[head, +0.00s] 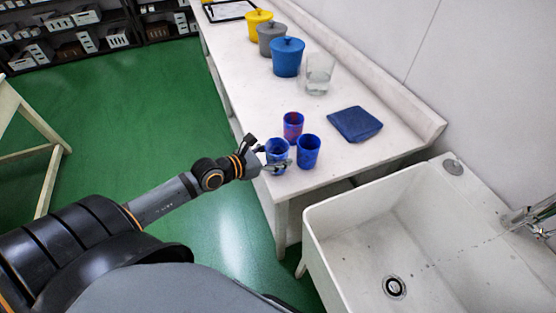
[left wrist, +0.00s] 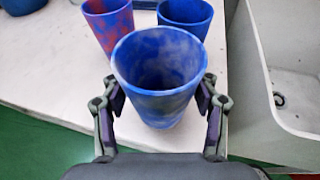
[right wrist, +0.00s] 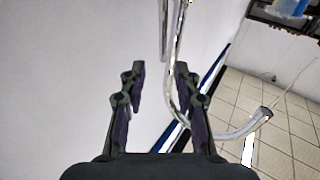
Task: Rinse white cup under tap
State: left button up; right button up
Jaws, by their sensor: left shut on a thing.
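My left gripper (head: 270,160) is shut on a blue cup with whitish marbling (head: 277,146) at the table's front corner. In the left wrist view the cup (left wrist: 160,80) is upright between the fingers (left wrist: 160,100), its mouth open towards the camera. I cannot tell whether its base touches the table. The chrome tap (head: 535,217) is at the right edge over the white sink (head: 345,215); a thin dotted line like water runs from it towards the drain. In the right wrist view my right gripper (right wrist: 160,85) is open, with a curved chrome pipe (right wrist: 178,60) ahead of it.
A blue-and-red cup (head: 293,126) and a dark blue cup (head: 308,152) stand close beside the held cup. A folded blue cloth (head: 355,124), a clear glass beaker (head: 319,74) and blue (head: 287,58), grey (head: 271,39) and yellow (head: 258,23) lidded pots are further back.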

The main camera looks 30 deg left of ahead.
pick_arm(q)
jog(key=shift+d, duration=0.1)
dwell(0.3)
jog(key=shift+s+d+p, duration=0.3)
jog(key=shift+w+a, duration=0.1)
jog(key=shift+a, duration=0.05)
jog(key=shift+w+a, duration=0.25)
jog(key=shift+a, duration=0.05)
jog(key=shift+d, duration=0.1)
dwell(0.3)
jog(key=shift+s+d+p, duration=0.3)
jog(key=shift+s+d, duration=0.05)
jog(key=shift+a, duration=0.1)
jog(key=shift+w+a, duration=0.35)
jog(key=shift+s+d, duration=0.1)
jog(key=shift+d, duration=0.05)
dwell(0.3)
